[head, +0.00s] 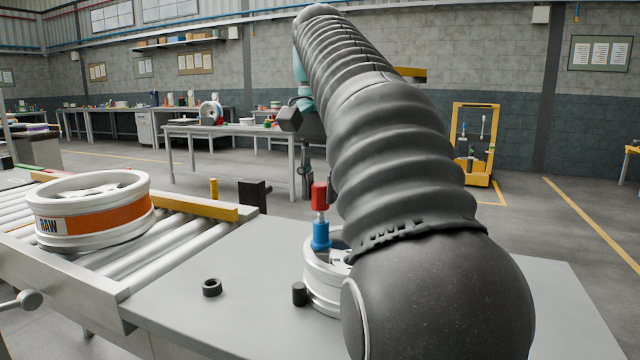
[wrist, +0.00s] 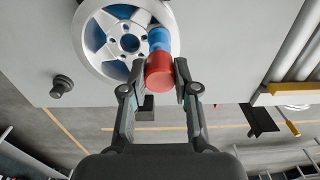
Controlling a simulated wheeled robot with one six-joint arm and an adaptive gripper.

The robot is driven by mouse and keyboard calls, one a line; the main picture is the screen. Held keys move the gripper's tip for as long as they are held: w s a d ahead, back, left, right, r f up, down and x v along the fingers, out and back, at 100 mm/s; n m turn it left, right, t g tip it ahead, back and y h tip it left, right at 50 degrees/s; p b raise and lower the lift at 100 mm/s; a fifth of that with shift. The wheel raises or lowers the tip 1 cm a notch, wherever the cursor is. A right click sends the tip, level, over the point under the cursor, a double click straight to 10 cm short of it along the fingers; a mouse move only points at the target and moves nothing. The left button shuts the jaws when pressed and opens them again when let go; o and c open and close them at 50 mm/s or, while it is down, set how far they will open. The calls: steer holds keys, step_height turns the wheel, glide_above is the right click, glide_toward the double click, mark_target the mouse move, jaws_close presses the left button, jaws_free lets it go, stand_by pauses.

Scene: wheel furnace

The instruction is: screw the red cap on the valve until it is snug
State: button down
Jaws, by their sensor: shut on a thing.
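The red cap (head: 319,196) stands upright above the blue valve (head: 321,236), with a short pale stem showing between them. The valve rises at the rim of a silver wheel (head: 318,284) on the grey table. In the wrist view, my gripper (wrist: 160,68) has one finger on each side of the red cap (wrist: 160,75) and is shut on it. The blue valve (wrist: 158,38) shows just beyond the cap there, over the spoked wheel (wrist: 97,58). Whether the threads are engaged cannot be seen. My arm hides the right part of the wheel in the head view.
A black ring (head: 212,287) and a small black cylinder (head: 299,294) stand on the table (head: 190,318) left of the wheel. A larger wheel with an orange band (head: 108,218) lies on the roller conveyor at left. The table's front left is mostly clear.

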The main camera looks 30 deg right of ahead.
steer(key=shift+f, duration=0.55)
stand_by(0.4)
steer(key=c, duration=0.8)
jaws_free()
